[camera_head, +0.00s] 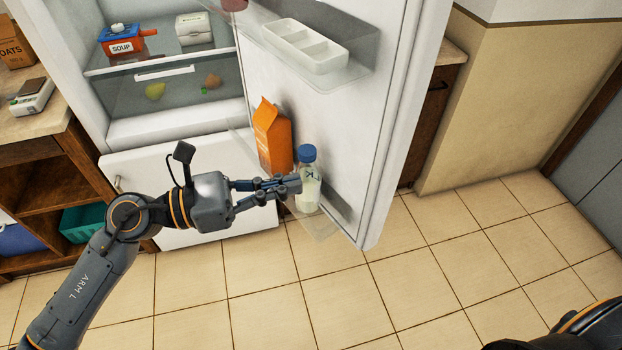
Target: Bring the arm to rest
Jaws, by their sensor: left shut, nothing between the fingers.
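My left arm comes in from the lower left, and its left gripper (287,187) is shut and empty. In the picture it overlaps the left side of a milk bottle (309,190) with a blue cap. I cannot tell whether it touches the bottle. The bottle stands upright in the low bin of the open fridge door (376,120), beside an orange carton (272,138). My right gripper is out of view; only a dark part of my body shows at the lower right.
A white tray (306,47) sits in the upper door bin. A wooden counter (40,122) with a scale (33,97) stands left. The tiled floor (250,290) is clear.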

